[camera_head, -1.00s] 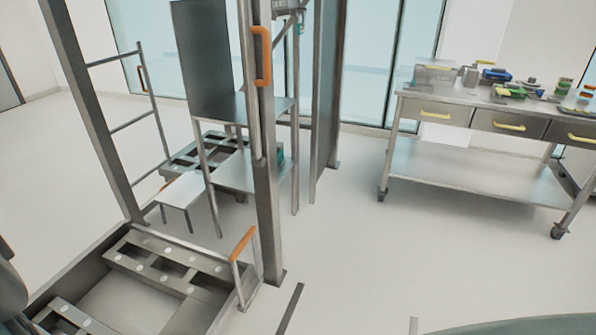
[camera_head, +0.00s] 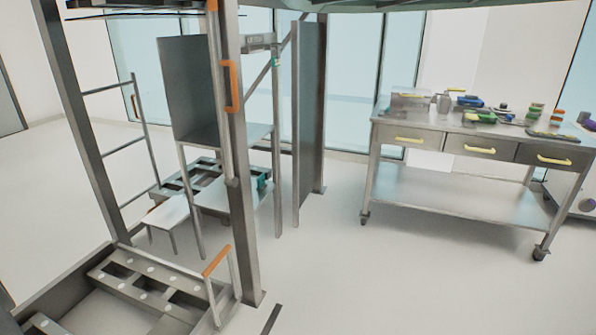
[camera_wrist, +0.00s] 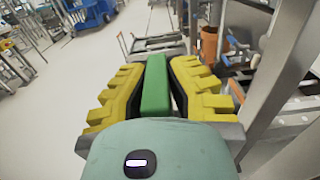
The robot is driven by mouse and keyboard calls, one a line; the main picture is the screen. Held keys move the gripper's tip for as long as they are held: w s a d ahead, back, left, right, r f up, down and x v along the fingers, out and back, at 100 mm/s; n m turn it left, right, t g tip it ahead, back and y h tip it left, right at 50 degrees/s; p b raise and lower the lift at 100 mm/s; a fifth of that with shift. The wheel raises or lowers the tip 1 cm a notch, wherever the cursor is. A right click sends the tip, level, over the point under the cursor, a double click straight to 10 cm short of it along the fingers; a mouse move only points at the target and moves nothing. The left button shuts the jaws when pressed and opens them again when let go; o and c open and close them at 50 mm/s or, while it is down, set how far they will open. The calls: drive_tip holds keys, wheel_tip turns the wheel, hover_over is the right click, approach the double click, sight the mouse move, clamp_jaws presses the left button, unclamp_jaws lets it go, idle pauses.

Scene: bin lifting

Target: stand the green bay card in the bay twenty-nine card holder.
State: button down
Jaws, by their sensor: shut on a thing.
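The green bay card (camera_wrist: 156,88) is in the wrist view, upright on edge between the yellow fingers of my gripper (camera_wrist: 157,82). The gripper is shut on it, and the fingers hide part of its sides. My gripper is not seen in the head view. I cannot make out the bay twenty-nine card holder for certain. A small label plate (camera_head: 257,42) sits high on the metal rack in the head view, too small to read.
A metal rack with an upright post (camera_head: 240,150) and an orange handle (camera_head: 232,86) stands left of centre. A wheeled workbench (camera_head: 450,190) with small items stands right. The floor (camera_head: 340,275) between is clear. An orange bucket (camera_wrist: 208,45) shows in the wrist view.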

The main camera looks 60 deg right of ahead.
drive_tip(key=shift+w+r+t, duration=0.25)
drive_tip(key=shift+r+t, duration=0.05)
drive_tip(key=w+d+r+m+t+h+p, duration=0.1)
drive_tip(key=w+d+r+m+t+p, duration=0.15)
drive_tip(key=w+r+m+t, duration=0.4)
drive_tip(key=w+d+r+m+t+h+p, duration=0.15)
drive_tip(key=w+d+t, duration=0.25)
drive_tip(key=w, duration=0.6)
drive_tip(key=w+d+r+m+t+h+p, duration=0.25)
drive_tip(key=w+d+r+t, duration=0.2)
drive_tip(key=w, duration=0.35)
drive_tip(key=w+d+r+m+t+h+p, duration=0.2)
drive_tip(key=w+d+r+m+h, duration=0.15)
drive_tip(key=d, duration=0.45)
drive_tip(key=w+d+r+m+t+h+p, duration=0.1)
drive_tip(key=w+d+r+m+t+h, duration=0.15)
drive_tip(key=d+h, duration=0.35)
drive_tip(key=w+d+r+m+t+h+p, duration=0.2)
drive_tip(key=d+r+m+h, duration=0.15)
drive_tip(key=d, duration=0.55)
drive_tip(key=s+r+p, duration=0.3)
drive_tip(key=r+p, duration=1.4)
drive_tip(key=p, duration=0.1)
drive_tip(key=s+r+p, duration=0.4)
drive_tip(key=r+p, duration=1.3)
drive_tip(key=p, duration=0.1)
drive_tip(key=shift+a+m+p, duration=0.3)
drive_tip(key=shift+a+p, duration=0.05)
drive_tip(key=shift+a, duration=0.05)
drive_tip(key=shift+f, duration=0.1)
